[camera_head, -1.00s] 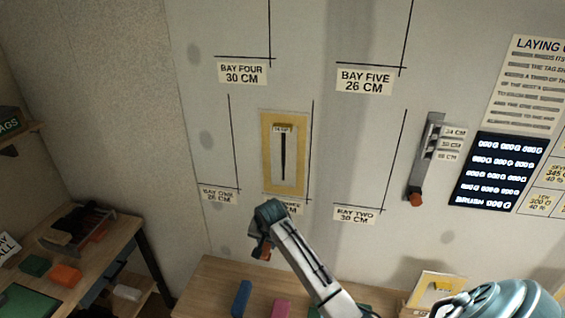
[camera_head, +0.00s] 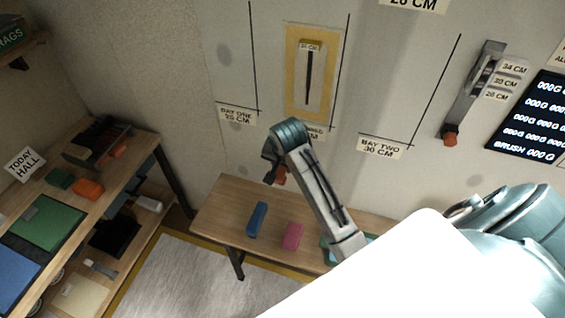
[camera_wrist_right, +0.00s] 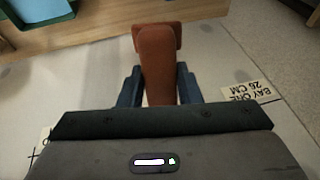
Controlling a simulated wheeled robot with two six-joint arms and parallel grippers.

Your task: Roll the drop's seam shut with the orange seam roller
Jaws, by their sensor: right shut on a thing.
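My right gripper (camera_head: 272,177) is shut on the orange seam roller (camera_head: 281,176), in front of the wall, below and left of the drop. In the right wrist view the roller's orange-brown body (camera_wrist_right: 158,60) stands between the two blue-grey fingers. The drop (camera_head: 300,98) is a pale strip in a yellow border on the wall. A dark vertical line, probably the seam (camera_head: 309,78), runs down its middle under a small tag. The roller is apart from the drop. The left gripper is out of view.
A wooden bench (camera_head: 215,215) below holds a blue block (camera_head: 257,219) and a pink block (camera_head: 292,236). A shelf unit (camera_head: 140,150) with trays stands at left. A grey wall holder (camera_head: 470,95) hangs right of the drop. Bare wall lies around the drop.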

